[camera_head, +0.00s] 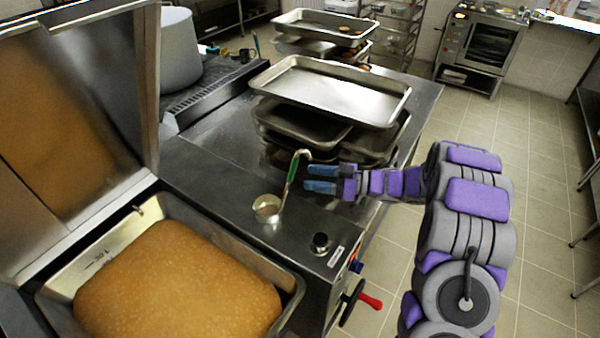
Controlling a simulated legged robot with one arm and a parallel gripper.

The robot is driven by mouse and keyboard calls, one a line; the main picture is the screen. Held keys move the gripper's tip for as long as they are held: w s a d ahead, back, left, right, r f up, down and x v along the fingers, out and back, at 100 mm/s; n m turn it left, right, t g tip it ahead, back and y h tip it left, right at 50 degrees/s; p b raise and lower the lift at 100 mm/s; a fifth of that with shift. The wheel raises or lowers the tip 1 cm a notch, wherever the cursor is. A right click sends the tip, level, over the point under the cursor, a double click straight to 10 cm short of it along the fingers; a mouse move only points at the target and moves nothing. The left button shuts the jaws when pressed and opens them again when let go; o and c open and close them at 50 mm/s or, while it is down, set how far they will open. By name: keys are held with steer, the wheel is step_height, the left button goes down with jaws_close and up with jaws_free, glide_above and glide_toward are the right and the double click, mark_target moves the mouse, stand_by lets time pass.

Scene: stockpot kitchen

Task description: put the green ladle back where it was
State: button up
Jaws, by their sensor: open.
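The green ladle (291,170) stands upright on the steel counter in the head view. Its steel bowl (267,207) rests on the counter top, and its green handle rises to a hook at the upper end. My gripper (308,178) is open, with its two blue fingertips pointing left, just right of the ladle's handle. The fingertips look close to the handle, but I cannot tell whether they touch it.
A steel vat (290,282) with brown contents and a raised lid (142,90) stands at the left. Stacked metal trays (330,92) lie behind my gripper. A black knob (320,241) and a red-handled valve (370,301) are near the counter's front right. A grey pot (178,50) stands behind.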

steer(key=v, duration=0.5)
steer(key=shift+p, duration=0.4)
